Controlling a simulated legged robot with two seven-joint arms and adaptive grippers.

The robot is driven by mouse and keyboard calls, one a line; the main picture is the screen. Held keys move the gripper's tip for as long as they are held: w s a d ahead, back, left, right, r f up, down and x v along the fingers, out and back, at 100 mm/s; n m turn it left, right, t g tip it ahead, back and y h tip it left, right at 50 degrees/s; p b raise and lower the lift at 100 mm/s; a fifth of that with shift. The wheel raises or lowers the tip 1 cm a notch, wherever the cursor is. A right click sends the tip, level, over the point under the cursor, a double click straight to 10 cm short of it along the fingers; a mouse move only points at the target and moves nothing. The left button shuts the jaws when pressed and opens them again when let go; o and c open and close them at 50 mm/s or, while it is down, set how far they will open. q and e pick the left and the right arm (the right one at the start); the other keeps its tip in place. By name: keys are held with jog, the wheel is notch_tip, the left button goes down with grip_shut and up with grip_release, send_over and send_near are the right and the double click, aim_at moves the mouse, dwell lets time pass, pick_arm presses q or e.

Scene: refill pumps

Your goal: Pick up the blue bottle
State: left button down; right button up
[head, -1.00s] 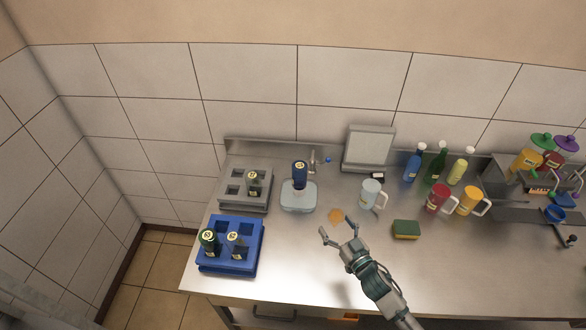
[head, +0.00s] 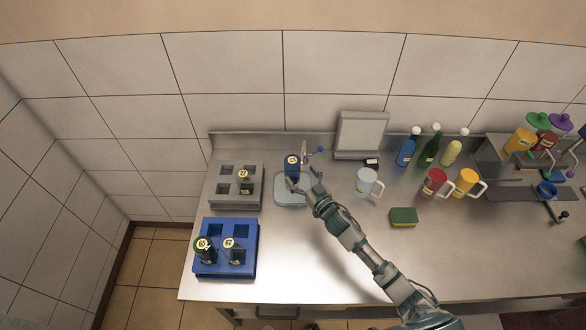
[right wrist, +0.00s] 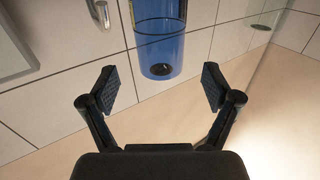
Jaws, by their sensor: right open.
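A dark blue bottle (head: 292,170) stands at the pale blue square basin (head: 291,199), near the back of the steel counter. My right gripper (head: 304,183) is close to its front right side with the fingers open. In the right wrist view a translucent blue bottle (right wrist: 160,52) appears ahead of the open right gripper (right wrist: 160,88), roughly centred between the fingers. I see no finger touching it. Another blue bottle (head: 406,151) with a white cap stands at the back right, beside a green bottle (head: 429,149). My left gripper is out of view.
A tap (head: 304,153) stands just behind the basin. A grey rack (head: 213,195) and a blue rack (head: 222,270) hold bottles at left. A white mug (head: 366,183), a sponge (head: 403,217) and coloured mugs are at right. The front middle counter is largely clear.

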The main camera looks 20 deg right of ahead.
aim_at(292, 165)
jog(key=shift+x, duration=1.15)
jog(key=x, duration=0.4)
jog(key=shift+a+f+p, duration=0.1)
jog(key=shift+f+p, duration=0.25)
jog(key=shift+p, duration=0.05)
jog(key=shift+s+r, duration=0.1)
jog(key=shift+s, duration=0.05)
jog(key=c, duration=0.6)
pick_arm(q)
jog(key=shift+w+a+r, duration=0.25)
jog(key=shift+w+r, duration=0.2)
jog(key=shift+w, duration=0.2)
pick_arm(e)
jog(key=c, duration=0.8)
